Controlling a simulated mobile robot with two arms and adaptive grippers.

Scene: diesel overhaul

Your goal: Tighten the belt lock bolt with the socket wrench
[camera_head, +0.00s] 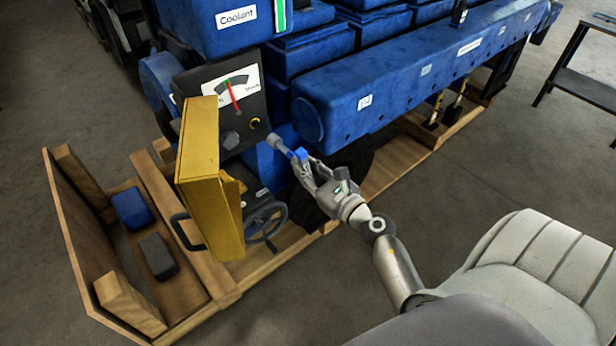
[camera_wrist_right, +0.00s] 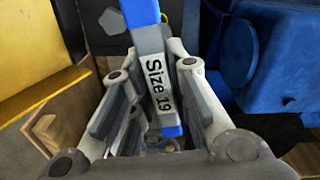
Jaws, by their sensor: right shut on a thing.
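My right gripper (camera_head: 306,168) is shut on the blue socket wrench (camera_head: 289,151), whose grey socket end (camera_head: 274,141) points up and left toward the gauge panel. In the right wrist view the wrench (camera_wrist_right: 152,75) lies between the fingers (camera_wrist_right: 150,68), with a "Size 19" label facing the camera. A dark grey hexagonal bolt head (camera_head: 230,139) sits low on the black panel. It also shows in the right wrist view as a grey hexagon (camera_wrist_right: 112,21). The socket is apart from it, to its right. My left gripper is not in view.
A gauge (camera_head: 232,90) with a red needle is above the bolt, and a yellow ring mark (camera_head: 255,122) is beside it. A yellow open cover (camera_head: 200,150) stands left of the panel. A handwheel (camera_head: 266,222) is below. A long blue engine part (camera_head: 400,85) is to the right.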

